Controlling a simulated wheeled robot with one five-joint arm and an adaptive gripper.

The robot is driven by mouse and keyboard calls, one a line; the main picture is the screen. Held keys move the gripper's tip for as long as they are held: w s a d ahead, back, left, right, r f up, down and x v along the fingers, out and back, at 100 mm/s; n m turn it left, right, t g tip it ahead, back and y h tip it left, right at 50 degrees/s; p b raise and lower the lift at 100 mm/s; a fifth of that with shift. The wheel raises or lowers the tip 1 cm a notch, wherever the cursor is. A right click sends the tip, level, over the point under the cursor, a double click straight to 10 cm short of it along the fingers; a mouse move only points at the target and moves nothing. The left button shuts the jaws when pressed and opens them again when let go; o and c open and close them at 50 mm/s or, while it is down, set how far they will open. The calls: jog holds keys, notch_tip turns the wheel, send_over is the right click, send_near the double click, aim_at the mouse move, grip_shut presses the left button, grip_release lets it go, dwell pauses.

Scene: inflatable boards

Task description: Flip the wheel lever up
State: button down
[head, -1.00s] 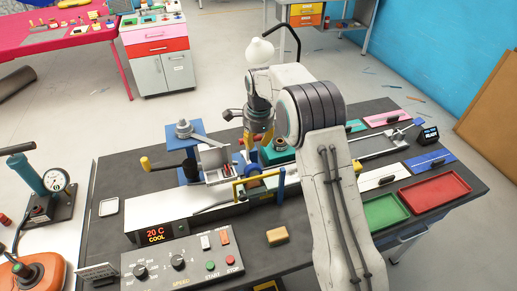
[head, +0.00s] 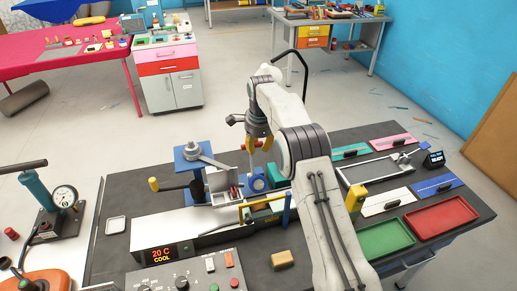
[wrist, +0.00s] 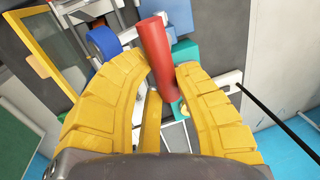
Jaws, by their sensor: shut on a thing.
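The lever's red cylindrical handle (wrist: 157,50) lies between my yellow fingers in the wrist view. My gripper (head: 259,140) is shut on it. In the head view the red handle (head: 251,148) shows at the fingertips, above the bench, with a thin rod running down from it. The blue wheel (head: 256,184) is below, beside the grey box unit; it also shows in the wrist view (wrist: 103,43), left of the handle. The joint between rod and wheel is hard to make out.
A yellow bar (head: 264,203) on posts stands in front of the wheel, above the white conveyor unit (head: 200,228). A blue press-like device (head: 190,165) stands to the left. Green (head: 385,238) and red (head: 440,216) trays lie at right. A teal block (wrist: 186,62) is close to the handle.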

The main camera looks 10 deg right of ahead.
jog(key=shift+w+r, duration=0.3)
jog(key=shift+w, duration=0.4)
jog(key=shift+w+a, duration=0.1)
jog(key=shift+w, duration=0.15)
dwell(0.3)
